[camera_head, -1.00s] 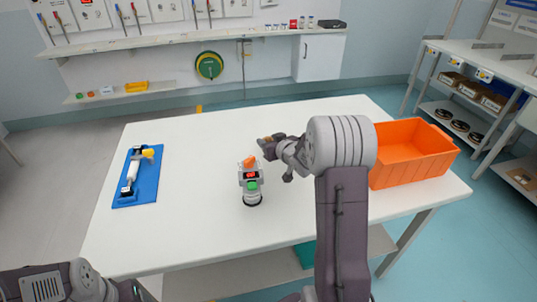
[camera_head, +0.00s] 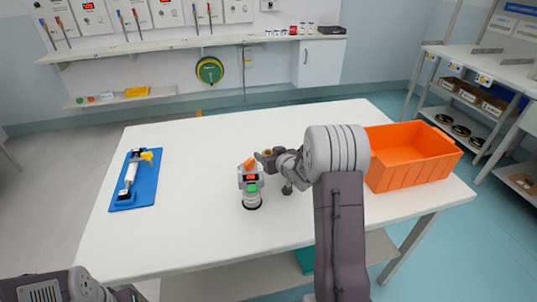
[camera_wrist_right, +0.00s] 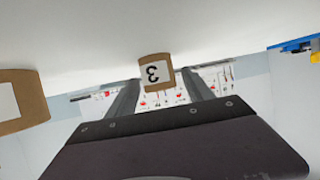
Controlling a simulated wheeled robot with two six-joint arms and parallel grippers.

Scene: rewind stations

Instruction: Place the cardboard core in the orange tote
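In the right wrist view a small brown cardboard core (camera_wrist_right: 155,72) with a white label marked "3" shows upside down against the white table, at the tips of my right gripper (camera_wrist_right: 160,88). The fingers are apart, with a gap beside the core on the right. In the head view a small brown piece (camera_head: 267,151) shows at my right gripper's tips (camera_head: 264,158); the arm hides most of it. The orange tote (camera_head: 410,158) stands at the table's right end. My left gripper (camera_head: 130,294) is at the bottom left edge, its fingers mostly cut off.
A grey device (camera_head: 251,186) with a red display and orange top stands just left of my right gripper. A blue board (camera_head: 133,190) with a tool lies at the left. Another brown labelled piece (camera_wrist_right: 18,100) shows in the wrist view. The table (camera_head: 190,225) is clear in front.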

